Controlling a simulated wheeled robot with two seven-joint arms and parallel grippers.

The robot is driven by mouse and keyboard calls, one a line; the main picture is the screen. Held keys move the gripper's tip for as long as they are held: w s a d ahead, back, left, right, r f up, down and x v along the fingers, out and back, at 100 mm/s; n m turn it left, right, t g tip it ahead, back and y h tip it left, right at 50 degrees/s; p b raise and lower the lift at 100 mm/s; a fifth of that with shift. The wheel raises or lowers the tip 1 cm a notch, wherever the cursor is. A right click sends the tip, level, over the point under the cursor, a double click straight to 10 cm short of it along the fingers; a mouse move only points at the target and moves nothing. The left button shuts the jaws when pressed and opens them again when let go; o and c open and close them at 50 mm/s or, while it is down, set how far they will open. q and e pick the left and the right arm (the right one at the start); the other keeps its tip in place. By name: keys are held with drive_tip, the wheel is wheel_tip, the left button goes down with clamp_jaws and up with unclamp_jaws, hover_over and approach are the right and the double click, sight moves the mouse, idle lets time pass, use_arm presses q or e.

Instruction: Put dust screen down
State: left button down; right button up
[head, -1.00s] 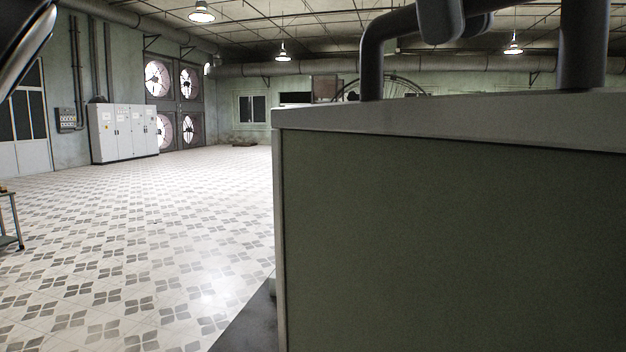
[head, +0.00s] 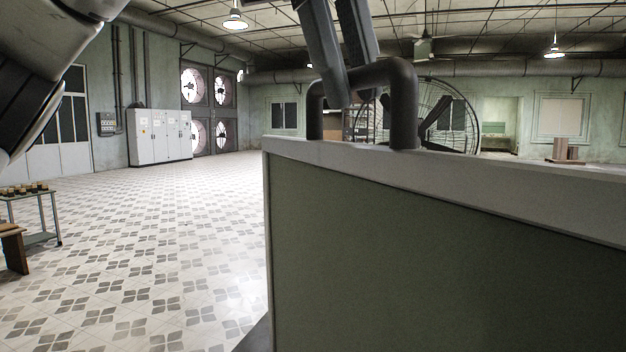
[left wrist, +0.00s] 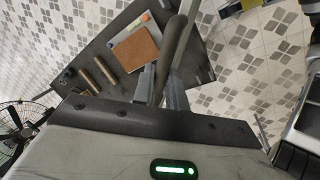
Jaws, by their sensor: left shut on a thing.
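The dust screen (head: 440,260) is a large dull-green panel with a pale frame, filling the lower right of the head view. A dark tubular handle (head: 400,105) stands on its top edge. My left gripper (head: 350,82) comes down from above and is shut on this handle. In the left wrist view the fingers (left wrist: 160,82) close around the dark handle bar (left wrist: 176,45), with the screen's pale top edge (left wrist: 188,35) beside it. The screen's lower edge is out of view in the head view, so I cannot tell what it touches. My right gripper is not in view.
A small table (head: 40,238) stands at the left. White cabinets (head: 160,136) and a big fan (head: 440,115) are farther off. Tiled floor is open at left.

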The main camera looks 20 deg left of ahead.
use_arm(q)
drive_tip(key=b, duration=0.1)
hover_over(321, 189)
drive_tip(key=f, duration=0.4)
drive_tip(key=shift+s+a+f, duration=0.1)
drive_tip(key=shift+s+a, duration=0.05)
drive_tip(key=shift+s, duration=0.2)
wheel_tip(321, 189, down, 2)
drive_tip(key=shift+w+a+f+b, duration=0.1)
drive_tip(key=shift+a+f+b, duration=0.05)
drive_tip(key=shift+b, duration=0.45)
drive_tip(key=shift+f, duration=0.5)
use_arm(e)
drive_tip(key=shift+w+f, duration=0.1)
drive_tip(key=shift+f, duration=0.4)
use_arm(q)
drive_tip(key=shift+f, duration=0.15)
drive_tip(key=c, duration=1.4)
unclamp_jaws()
